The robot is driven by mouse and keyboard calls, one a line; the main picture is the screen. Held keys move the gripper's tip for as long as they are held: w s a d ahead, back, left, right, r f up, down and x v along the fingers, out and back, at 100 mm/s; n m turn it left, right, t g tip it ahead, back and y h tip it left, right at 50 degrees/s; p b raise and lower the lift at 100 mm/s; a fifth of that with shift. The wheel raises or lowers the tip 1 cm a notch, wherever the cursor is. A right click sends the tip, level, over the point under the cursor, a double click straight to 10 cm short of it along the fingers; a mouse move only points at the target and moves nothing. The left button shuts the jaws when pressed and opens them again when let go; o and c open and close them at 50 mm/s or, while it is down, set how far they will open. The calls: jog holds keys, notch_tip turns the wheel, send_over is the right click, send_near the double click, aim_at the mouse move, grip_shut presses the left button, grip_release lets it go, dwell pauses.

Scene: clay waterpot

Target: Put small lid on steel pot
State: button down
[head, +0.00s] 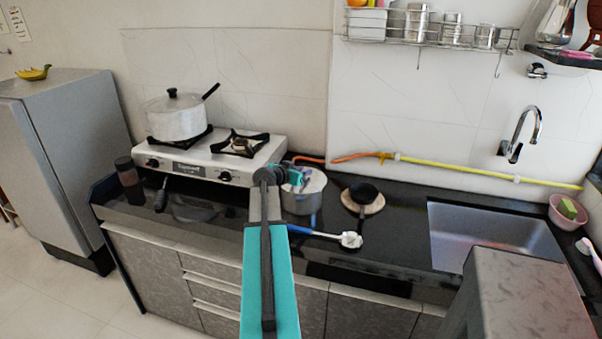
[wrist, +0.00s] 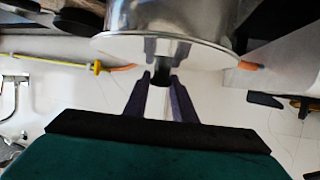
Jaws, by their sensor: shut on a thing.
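The steel pot (head: 303,203) stands on the dark counter just right of the stove, and its shiny wall (wrist: 185,17) fills the top of the wrist view. The small lid (wrist: 118,46) is a pale disc across the pot's mouth, with a dark knob (wrist: 162,77). My gripper (wrist: 161,82) is shut on that knob, its two fingers on either side. In the head view my gripper (head: 296,179) is over the pot and partly hides the lid. The lid looks lined up with the rim; I cannot tell whether it rests fully on it.
A white lidded pot (head: 176,119) sits on the left burner of the stove (head: 205,172). A blue-handled utensil (head: 318,233) lies in front of the steel pot. A yellow hose (head: 480,171) runs behind.

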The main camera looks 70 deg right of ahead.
jog(key=shift+s+a+f, duration=0.1)
jog(key=shift+f, duration=0.3)
dwell(0.4)
jog(key=c, duration=1.4)
grip_release()
jog(key=shift+r, duration=0.15)
jog(key=b+v, duration=0.3)
jog(key=v, duration=1.1)
jog(key=shift+r+b, duration=0.15)
jog(key=shift+b, duration=0.15)
jog(key=shift+r, duration=0.15)
